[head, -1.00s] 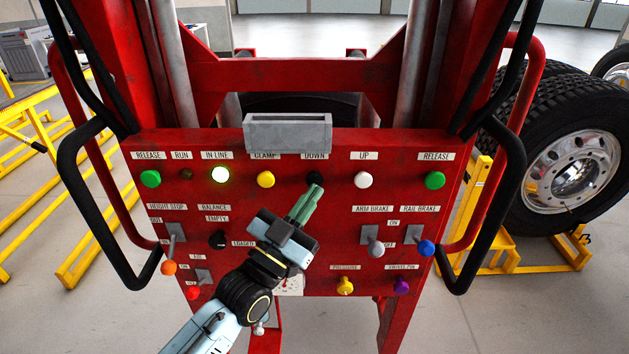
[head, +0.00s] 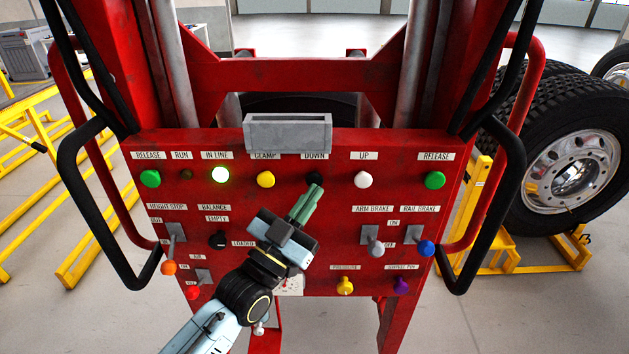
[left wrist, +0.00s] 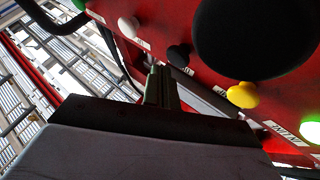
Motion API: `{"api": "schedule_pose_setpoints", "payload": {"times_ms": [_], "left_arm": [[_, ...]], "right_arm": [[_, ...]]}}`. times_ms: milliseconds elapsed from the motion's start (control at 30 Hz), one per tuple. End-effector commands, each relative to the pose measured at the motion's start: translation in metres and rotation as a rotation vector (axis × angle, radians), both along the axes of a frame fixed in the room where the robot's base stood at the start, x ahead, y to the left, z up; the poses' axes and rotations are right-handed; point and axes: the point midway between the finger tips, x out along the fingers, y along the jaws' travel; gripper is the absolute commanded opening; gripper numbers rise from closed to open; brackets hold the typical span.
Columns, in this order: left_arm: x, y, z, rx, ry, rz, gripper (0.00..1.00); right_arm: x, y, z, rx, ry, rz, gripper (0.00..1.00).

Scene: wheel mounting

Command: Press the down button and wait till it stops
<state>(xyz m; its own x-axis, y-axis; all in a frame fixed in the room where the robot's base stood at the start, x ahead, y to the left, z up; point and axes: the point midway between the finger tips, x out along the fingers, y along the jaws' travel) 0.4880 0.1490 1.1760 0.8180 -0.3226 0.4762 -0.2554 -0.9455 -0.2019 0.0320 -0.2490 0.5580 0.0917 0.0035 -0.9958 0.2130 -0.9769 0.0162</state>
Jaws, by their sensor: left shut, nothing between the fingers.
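The black down button (head: 315,178) sits in the top row of the red control panel (head: 330,215), under the label "DOWN". My left gripper (head: 315,190) is shut and empty, with its greenish fingertips pointing up at the lower edge of this button and partly covering it. In the left wrist view the fingertips (left wrist: 160,75) end close beside the black button (left wrist: 179,55). I cannot tell whether they touch it or whether it is pressed in. My right gripper is not in view.
The yellow clamp button (head: 266,179) and white up button (head: 362,180) flank the down button. A grey box (head: 288,133) juts out above. The in-line light (head: 220,175) glows. Black handles (head: 68,195) stand at both sides. A large wheel (head: 565,170) rests at right.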

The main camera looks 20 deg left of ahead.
Motion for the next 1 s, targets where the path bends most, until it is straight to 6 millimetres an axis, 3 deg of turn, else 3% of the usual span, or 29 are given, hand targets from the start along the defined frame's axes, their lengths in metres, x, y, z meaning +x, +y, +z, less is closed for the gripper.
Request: {"api": "schedule_pose_setpoints", "payload": {"times_ms": [1000], "left_arm": [[0.012,0.003,0.0,0.0,0.0,0.0,0.0]], "right_arm": [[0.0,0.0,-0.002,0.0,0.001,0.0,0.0]]}}
